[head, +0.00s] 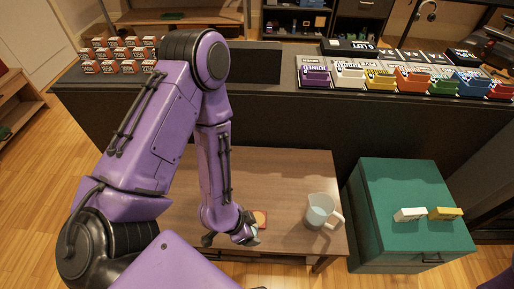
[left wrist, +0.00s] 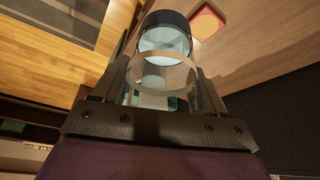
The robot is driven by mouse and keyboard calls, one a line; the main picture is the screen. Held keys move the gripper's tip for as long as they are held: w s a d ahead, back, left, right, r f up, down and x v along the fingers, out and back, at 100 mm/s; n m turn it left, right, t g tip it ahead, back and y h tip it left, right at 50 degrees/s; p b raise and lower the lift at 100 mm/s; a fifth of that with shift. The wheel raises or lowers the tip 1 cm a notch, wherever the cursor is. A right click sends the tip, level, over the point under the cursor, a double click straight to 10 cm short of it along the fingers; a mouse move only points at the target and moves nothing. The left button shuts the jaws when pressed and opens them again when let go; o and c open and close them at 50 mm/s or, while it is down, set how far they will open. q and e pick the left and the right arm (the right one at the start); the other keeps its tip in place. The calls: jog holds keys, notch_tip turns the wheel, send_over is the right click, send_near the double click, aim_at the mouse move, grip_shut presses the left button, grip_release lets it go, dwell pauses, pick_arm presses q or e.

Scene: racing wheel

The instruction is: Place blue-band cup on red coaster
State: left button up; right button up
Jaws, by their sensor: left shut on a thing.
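The blue-band cup (left wrist: 164,60) is clear glass with a dark blue band at its far end. In the left wrist view it sits between the fingers of my left gripper (left wrist: 163,88), which is shut on it. In the head view my left gripper (head: 238,239) is low over the wooden table, and the cup is small and mostly hidden by it. The red coaster (left wrist: 208,22), with a pale centre, lies on the table beyond the cup, apart from it in the left wrist view. It also shows just past the gripper in the head view (head: 261,215). My right gripper is not in view.
A glass pitcher (head: 321,211) with a pale handle stands on the table (head: 290,170), right of the coaster. A green cabinet (head: 395,182) bearing small white and yellow items stands further right. A dark counter (head: 240,90) with boxes and coloured items runs behind.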

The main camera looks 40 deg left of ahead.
pick_arm(q)
jog(key=shift+s+d, duration=0.15)
jog(key=shift+s, duration=0.55)
jog(key=shift+f, duration=0.25)
jog(key=w+a+f+b, duration=0.1)
jog(key=w+b, duration=0.1)
jog(key=b, duration=0.2)
jog(key=w+a+f+b, duration=0.1)
jog(key=w+f+b, duration=0.1)
jog(key=w+b, duration=0.1)
jog(key=w+a+f+b, duration=0.1)
jog(key=w+b, duration=0.2)
jog(key=b, duration=0.3)
jog(key=shift+f, duration=0.25)
jog(key=w+f, duration=0.2)
jog(key=w+a+f, duration=0.1)
jog(key=w+f, duration=0.1)
jog(key=shift+a+f+b, duration=0.1)
jog(key=shift+a+b, duration=0.1)
jog(key=shift+b, duration=0.1)
send_over(259, 218)
notch_tip(259, 218, down, 4)
jog(key=shift+s+f+b, duration=0.1)
jog(key=shift+b, duration=0.35)
